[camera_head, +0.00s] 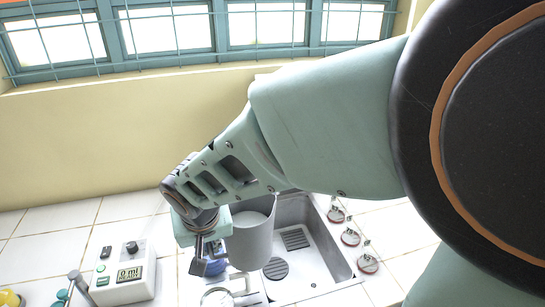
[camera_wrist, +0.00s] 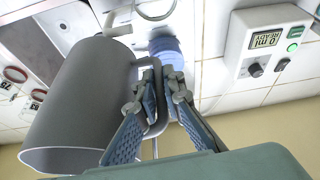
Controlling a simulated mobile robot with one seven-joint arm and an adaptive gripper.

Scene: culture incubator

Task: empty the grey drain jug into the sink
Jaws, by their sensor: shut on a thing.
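The grey jug (camera_head: 250,240) is held in the air, seen in front of the left part of the sink (camera_head: 318,268). It looks close to upright, with its rim at the top in the head view. In the wrist view the jug (camera_wrist: 85,100) fills the left side, its open end at lower left. My gripper (camera_head: 208,248) is left of the jug. In the wrist view my gripper (camera_wrist: 160,95) is shut on the jug's handle. The jug hides part of the basin.
A white control box (camera_head: 127,272) reading 0 ml stands on the tiles at left. A blue round object (camera_head: 215,267) is below my gripper. The wall (camera_head: 100,140) and windows are behind.

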